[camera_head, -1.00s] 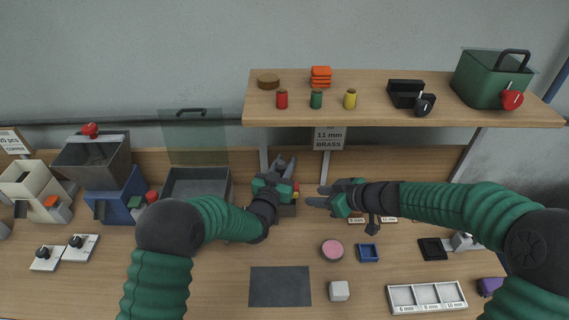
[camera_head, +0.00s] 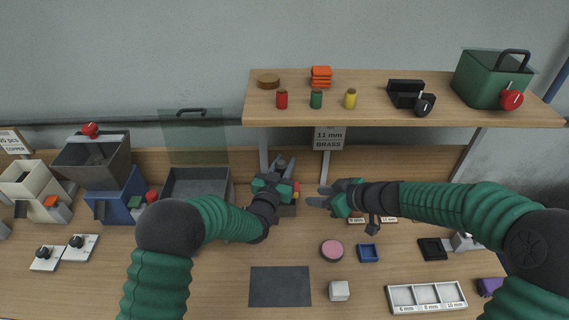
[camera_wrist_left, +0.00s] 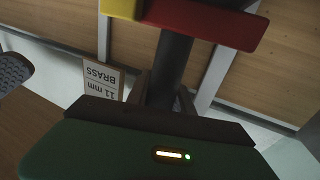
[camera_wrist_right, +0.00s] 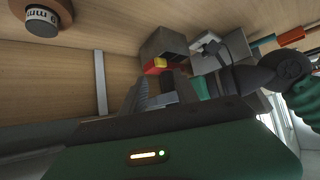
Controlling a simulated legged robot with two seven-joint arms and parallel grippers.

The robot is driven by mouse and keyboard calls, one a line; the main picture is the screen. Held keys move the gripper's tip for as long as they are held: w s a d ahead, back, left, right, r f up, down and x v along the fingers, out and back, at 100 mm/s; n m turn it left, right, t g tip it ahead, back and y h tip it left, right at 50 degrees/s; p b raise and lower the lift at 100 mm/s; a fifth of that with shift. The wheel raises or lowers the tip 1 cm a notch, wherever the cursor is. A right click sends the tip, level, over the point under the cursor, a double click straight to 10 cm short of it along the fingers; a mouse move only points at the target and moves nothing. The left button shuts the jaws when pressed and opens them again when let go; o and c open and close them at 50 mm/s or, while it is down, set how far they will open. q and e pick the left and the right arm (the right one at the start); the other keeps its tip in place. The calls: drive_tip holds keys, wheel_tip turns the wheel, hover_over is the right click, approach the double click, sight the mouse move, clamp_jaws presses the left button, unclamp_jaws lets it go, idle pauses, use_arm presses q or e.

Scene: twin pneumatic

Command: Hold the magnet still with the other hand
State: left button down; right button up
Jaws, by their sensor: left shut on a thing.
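A red-and-yellow bar (camera_wrist_left: 195,20) crosses a dark round post in the left wrist view. It also shows small beside my left gripper in the head view (camera_head: 296,190) and against a grey block in the right wrist view (camera_wrist_right: 157,65). I cannot tell for sure whether it is the magnet. My left gripper (camera_head: 284,165) is at the bench's back, shut on the dark post (camera_wrist_left: 170,70); the grip itself is partly hidden. My right gripper (camera_head: 317,196) is open and empty, a short way right of the left one, fingers pointing left towards it.
A shelf (camera_head: 400,117) overhangs the back of the bench, with an "11 mm BRASS" sign (camera_head: 329,138) below it. A grey bin (camera_head: 197,187) is left of my left gripper. A pink round pad (camera_head: 332,250) and blue tray (camera_head: 368,253) lie in front.

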clamp_jaws()
idle(1.5)
